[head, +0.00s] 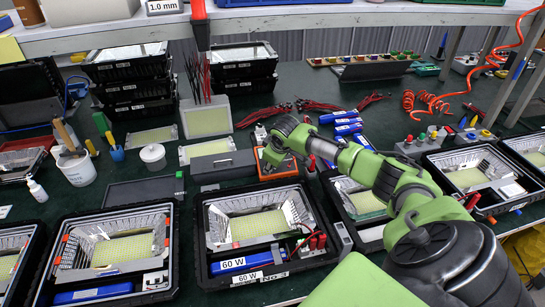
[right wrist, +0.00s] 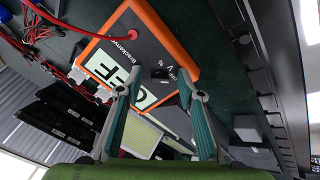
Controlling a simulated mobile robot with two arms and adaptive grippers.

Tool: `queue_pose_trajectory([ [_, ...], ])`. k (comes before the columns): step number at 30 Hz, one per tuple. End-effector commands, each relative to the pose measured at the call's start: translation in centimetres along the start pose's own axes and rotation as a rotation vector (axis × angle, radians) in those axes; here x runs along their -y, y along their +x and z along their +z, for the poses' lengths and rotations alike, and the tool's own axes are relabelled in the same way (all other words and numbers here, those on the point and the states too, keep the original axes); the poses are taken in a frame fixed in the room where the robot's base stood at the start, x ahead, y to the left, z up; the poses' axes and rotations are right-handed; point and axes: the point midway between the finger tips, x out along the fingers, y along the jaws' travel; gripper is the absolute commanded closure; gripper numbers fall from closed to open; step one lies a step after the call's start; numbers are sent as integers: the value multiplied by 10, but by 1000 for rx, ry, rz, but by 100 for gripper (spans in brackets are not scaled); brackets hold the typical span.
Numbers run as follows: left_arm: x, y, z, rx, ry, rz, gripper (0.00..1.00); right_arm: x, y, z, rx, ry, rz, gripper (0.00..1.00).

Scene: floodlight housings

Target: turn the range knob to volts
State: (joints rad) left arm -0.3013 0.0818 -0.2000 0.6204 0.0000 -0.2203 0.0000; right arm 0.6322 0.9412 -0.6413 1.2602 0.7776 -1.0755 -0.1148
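The multimeter (right wrist: 138,40), a dark-faced meter with an orange rim, lies on the bench; it also shows in the head view (head: 263,177), partly covered by my right gripper. In the right wrist view its display (right wrist: 112,72) seems to read OFF, seen at a slant. A small dark range knob (right wrist: 182,78) sits on its face beside white marks; its pointing direction is unclear. My right gripper (right wrist: 160,95) is open, its two fingers apart over the meter face, with nothing between the tips that I can see gripped. In the head view it (head: 268,152) hangs above the meter. My left gripper is not in view.
A floodlight housing (head: 209,215) stands in front of the meter, with more housings on both sides. A grey box (head: 222,167) lies left of the meter and blue battery-like packs (head: 345,128) lie right. Red leads (head: 262,117) lie behind.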

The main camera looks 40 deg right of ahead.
Motion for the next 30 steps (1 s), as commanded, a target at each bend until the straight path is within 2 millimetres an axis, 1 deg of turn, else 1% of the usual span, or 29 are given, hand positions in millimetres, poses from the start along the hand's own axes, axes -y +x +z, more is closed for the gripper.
queue_pose_trajectory([
  [7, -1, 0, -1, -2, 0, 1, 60, 0, 1, 0, -1, -1, 0, 65],
  [8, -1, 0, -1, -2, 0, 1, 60, 0, 1, 0, -1, -1, 0, 68],
  [9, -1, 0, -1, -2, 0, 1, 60, 0, 1, 0, -1, -1, 0, 78],
  [11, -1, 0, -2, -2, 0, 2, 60, 0, 1, 0, -1, -1, 0, 94],
  [12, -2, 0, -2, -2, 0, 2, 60, 0, 1, 0, -1, -1, 0, 100],
  [23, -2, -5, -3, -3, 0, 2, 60, 0, 0, -1, 0, -32, -2, 100],
  [30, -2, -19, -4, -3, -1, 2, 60, -1, -2, -1, 1, -160, -8, 100],
])
